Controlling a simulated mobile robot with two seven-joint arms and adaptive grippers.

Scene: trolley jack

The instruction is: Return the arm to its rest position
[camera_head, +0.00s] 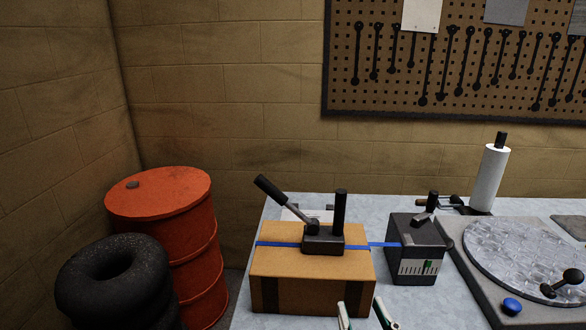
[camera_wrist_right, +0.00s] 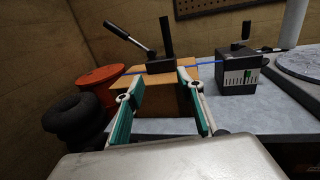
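My right gripper (camera_head: 363,314) shows at the bottom edge of the head view, with its two green-and-white fingers apart. It is open and empty, in front of the near face of the cardboard box (camera_head: 312,295). In the wrist view its fingers (camera_wrist_right: 160,82) frame the box and touch nothing that I can see. A black tensioner (camera_head: 323,242) sits on the box, with a grey lever (camera_head: 285,205) tilted up to the left and an upright black post (camera_head: 340,208). A blue strap (camera_head: 277,244) runs across the box top. My left gripper is not in view.
Right of the box stands a black gauge block (camera_head: 418,248) with a small handle. Further right are a round patterned plate (camera_head: 530,258), a blue button (camera_head: 512,306) and a paper roll (camera_head: 489,180). A red drum (camera_head: 165,210) and black tyres (camera_head: 115,265) stand left of the table.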

